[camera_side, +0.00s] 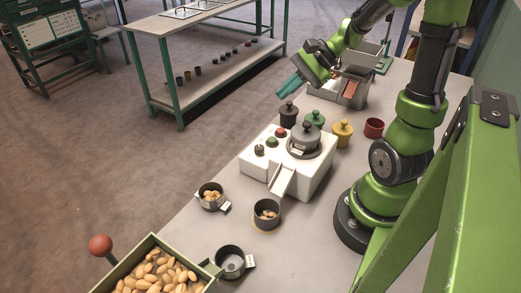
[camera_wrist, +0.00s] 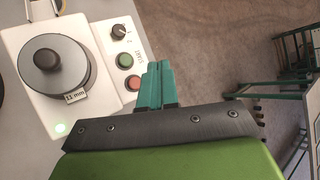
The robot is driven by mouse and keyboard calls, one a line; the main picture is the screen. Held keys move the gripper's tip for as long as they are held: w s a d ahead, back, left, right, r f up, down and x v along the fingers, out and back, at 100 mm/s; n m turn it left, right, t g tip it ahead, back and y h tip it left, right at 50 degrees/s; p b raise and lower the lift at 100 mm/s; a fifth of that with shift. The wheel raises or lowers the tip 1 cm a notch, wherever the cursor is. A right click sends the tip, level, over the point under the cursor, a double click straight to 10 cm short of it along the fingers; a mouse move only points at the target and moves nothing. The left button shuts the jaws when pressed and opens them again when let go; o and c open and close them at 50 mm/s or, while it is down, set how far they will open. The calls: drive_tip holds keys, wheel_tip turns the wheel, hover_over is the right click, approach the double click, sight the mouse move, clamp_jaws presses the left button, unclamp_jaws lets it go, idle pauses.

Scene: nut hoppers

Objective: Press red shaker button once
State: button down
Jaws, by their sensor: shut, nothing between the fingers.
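The white shaker box (camera_side: 262,172) stands on the bench with a round grey sieve (camera_side: 305,138) on top. Its red button (camera_side: 281,132) sits on the panel beside a green button (camera_side: 272,142) and a dark knob (camera_side: 259,150). In the wrist view the red button (camera_wrist: 133,82) lies just left of my fingers, below the green button (camera_wrist: 125,60). My gripper (camera_side: 284,92) is above and behind the shaker, clear of it. Its teal fingers are closed together and empty, as the wrist view (camera_wrist: 157,66) also shows.
Lidded pots, black (camera_side: 288,112), green (camera_side: 315,118) and yellow (camera_side: 342,134), stand close behind and beside the shaker, near a red cup (camera_side: 374,128). Cups of nuts (camera_side: 210,195) and a nut hopper (camera_side: 184,254) are in front. A grey bin (camera_side: 322,90) stands behind.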

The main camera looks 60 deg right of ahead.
sight(285, 130)
drive_tip(key=shift+f, duration=4.2)
drive_tip(key=shift+f, duration=0.4)
drive_tip(key=shift+f, duration=0.5)
drive_tip(key=shift+r, duration=0.95)
drive_tip(key=shift+r, duration=0.1)
drive_tip(key=shift+r, duration=2.4)
